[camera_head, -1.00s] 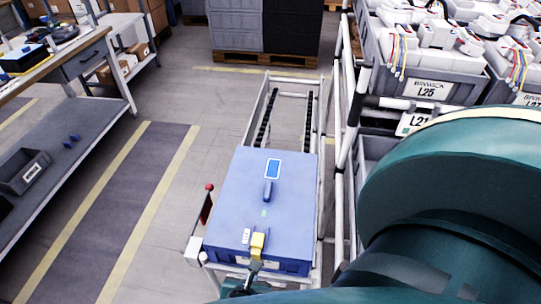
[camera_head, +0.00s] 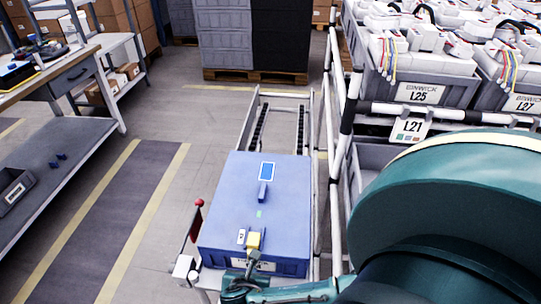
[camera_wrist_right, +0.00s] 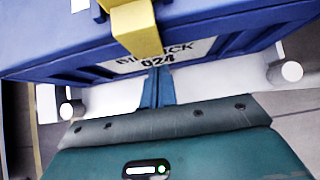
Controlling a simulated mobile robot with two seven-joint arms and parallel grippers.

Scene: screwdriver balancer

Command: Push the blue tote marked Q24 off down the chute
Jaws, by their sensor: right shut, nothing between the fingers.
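The blue tote (camera_head: 225,215) sits at the near end of the chute (camera_head: 246,128), whose roller rails run away from me. A blue tag, a small handle and a yellow latch (camera_head: 253,241) are on it. In the right wrist view, the tote (camera_wrist_right: 225,63) fills the top, and its label (camera_wrist_right: 185,55) reads roughly BINWICK Q24, partly covered by the yellow latch. My right gripper (camera_head: 254,259) is shut and empty at the tote's near face, low by the label. Its fingertips (camera_wrist_right: 157,72) seem to touch the face. My left gripper is out of view.
A red-knobbed lever (camera_head: 198,206) stands left of the tote. A white rail frame (camera_head: 334,150) and a rack of grey totes (camera_head: 420,95) flank the right. A workbench (camera_head: 75,75) is at left. The chute beyond the tote is clear up to its end.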

